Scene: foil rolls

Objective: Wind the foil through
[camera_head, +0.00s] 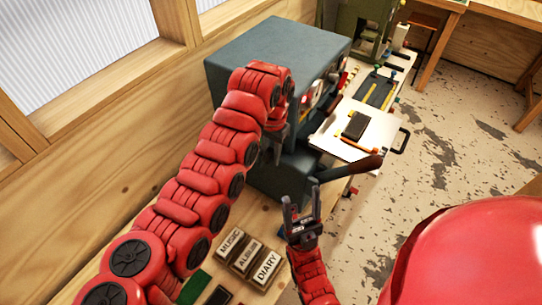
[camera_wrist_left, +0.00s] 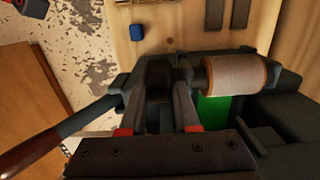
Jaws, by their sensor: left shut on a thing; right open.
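The dark grey foil machine (camera_head: 270,50) stands on the wooden bench, its lever with a brown handle (camera_head: 352,169) sticking out to the right. My left gripper (camera_head: 277,128) is at the machine's front. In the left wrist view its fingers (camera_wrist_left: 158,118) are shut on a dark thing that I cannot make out. A pale, copper-edged foil roll (camera_wrist_left: 236,76) lies sideways just right of the fingers. A green surface (camera_wrist_left: 212,110) shows below the roll. My right gripper (camera_head: 301,212) is open and empty, below the lever.
Blocks marked MUSIC (camera_head: 230,242), ALBUM (camera_head: 246,258) and DIARY (camera_head: 266,267) lie on the bench near my right gripper. A white plate (camera_head: 330,138) with a dark flat piece (camera_head: 355,125) is right of the machine. A blue block (camera_wrist_left: 136,32) lies behind.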

